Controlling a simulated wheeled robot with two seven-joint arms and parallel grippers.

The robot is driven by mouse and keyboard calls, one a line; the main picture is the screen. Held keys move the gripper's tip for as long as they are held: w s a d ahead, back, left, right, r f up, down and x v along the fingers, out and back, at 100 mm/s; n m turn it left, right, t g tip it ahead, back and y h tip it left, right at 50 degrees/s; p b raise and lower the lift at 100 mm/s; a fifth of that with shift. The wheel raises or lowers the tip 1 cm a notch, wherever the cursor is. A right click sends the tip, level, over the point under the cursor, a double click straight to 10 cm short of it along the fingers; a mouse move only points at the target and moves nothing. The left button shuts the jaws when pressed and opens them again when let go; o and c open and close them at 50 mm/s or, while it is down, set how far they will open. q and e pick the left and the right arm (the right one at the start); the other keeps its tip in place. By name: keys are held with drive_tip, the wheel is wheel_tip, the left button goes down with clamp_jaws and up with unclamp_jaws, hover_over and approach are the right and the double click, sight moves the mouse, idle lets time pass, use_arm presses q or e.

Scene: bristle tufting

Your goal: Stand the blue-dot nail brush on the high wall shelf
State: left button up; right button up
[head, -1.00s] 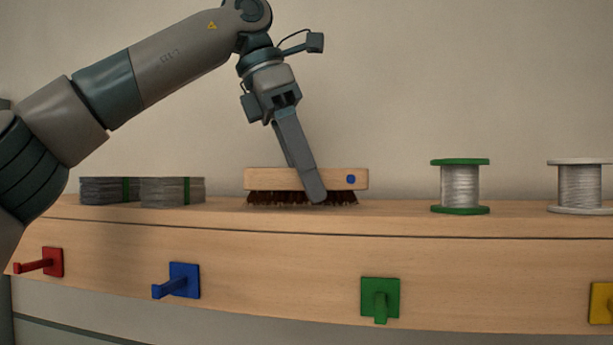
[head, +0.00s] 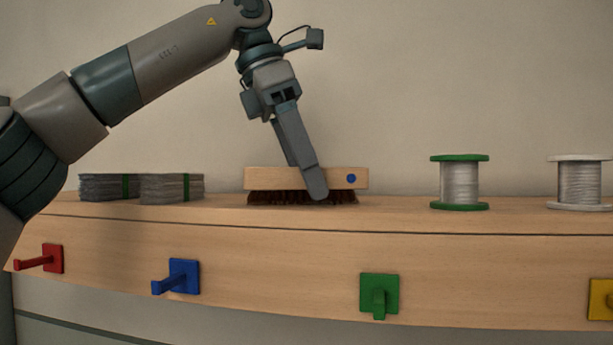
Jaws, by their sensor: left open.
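The blue-dot nail brush (head: 222,0) is not the right place to look higher up; it stands bristles down on the high wall shelf (head: 250,232), with a pale wooden back, dark brown bristles and a blue dot at its right end. The brush body shows best at its wooden back (head: 335,178). My left gripper (head: 308,185) comes down from above, tilted, with one finger in front of the brush and the other mostly hidden behind it. The jaws are open around the brush. My right gripper is not in view.
Two grey bundles with green bands (head: 165,188) lie left of the brush. A green-ended spool (head: 459,183) and a white spool (head: 580,184) stand to the right. Red, blue (head: 182,276), green (head: 379,294) and yellow pegs stick out of the shelf's front.

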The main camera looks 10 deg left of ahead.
use_arm(q)
drive_tip(key=shift+v, duration=3.75)
